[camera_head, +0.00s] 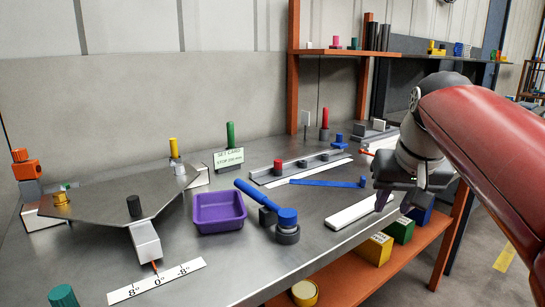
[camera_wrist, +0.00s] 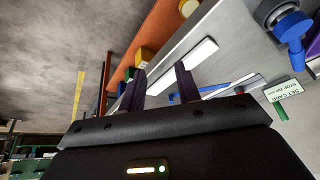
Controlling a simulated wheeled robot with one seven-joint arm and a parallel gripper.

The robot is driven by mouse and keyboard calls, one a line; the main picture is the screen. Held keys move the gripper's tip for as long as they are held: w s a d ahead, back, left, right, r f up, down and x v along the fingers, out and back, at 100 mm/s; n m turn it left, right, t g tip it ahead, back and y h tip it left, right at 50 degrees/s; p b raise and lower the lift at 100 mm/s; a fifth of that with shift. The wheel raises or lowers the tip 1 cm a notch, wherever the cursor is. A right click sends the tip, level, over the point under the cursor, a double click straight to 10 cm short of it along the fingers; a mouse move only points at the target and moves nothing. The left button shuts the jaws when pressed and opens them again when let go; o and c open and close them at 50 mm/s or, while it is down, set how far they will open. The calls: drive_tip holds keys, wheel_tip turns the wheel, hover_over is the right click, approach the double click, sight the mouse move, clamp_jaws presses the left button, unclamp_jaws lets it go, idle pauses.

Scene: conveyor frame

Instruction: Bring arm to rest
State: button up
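My gripper (camera_head: 396,200) hangs at the right front edge of the steel table (camera_head: 330,255), at the end of my red and grey arm. In the wrist view, its two dark fingers (camera_wrist: 160,72) stand apart with nothing between them, so it is open and empty. A white bar (camera_head: 362,211) lies on the table just left of the gripper. It also shows beyond the fingertips in the wrist view (camera_wrist: 198,62). I cannot tell how far the fingertips are above the table.
A blue-handled tool (camera_head: 262,200) and a purple tray (camera_head: 219,213) lie left of the gripper. A grey rack with a red knob (camera_head: 278,166) stands behind. An orange lower shelf (camera_head: 341,284) holds yellow, green and blue boxes. Open floor (camera_head: 500,275) lies right of the table.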

drive_tip(key=s+a+f, duration=0.3)
drive_tip(key=s+f, duration=0.5)
drive_tip(key=f, duration=0.1)
drive_tip(key=s+a+f+n, duration=0.1)
drive_tip(key=s+a+f, duration=0.2)
drive_tip(key=s+f, duration=0.5)
drive_tip(key=shift+f+t, duration=0.4)
drive_tip(key=shift+f, duration=0.3)
drive_tip(key=shift+a, duration=0.1)
